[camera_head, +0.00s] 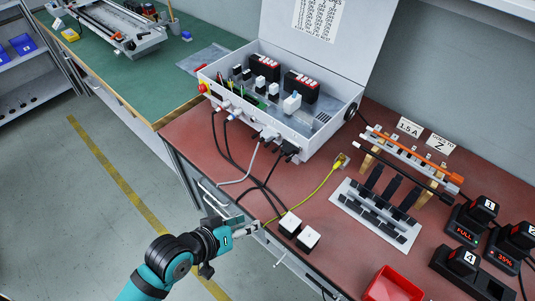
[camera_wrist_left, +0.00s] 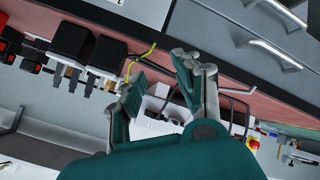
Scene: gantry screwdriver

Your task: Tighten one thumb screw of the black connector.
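The black connector (camera_head: 290,149) is plugged into the front wall of the grey control box (camera_head: 321,145), at its right end, with a black cable hanging from it. Its thumb screws are too small to make out. My left gripper (camera_head: 252,228) is over the bench's front edge, below and left of the connector and well apart from it. I cannot make out the black connector there. My right gripper is not in view.
A grey connector (camera_head: 268,135) sits just left of the black one. Loose cables cross the red bench (camera_head: 205,150). A yellow cable (camera_head: 320,187) and two white-topped blocks (camera_head: 290,224) lie near my left gripper. Drawer handles (camera_head: 215,198) stick out in front.

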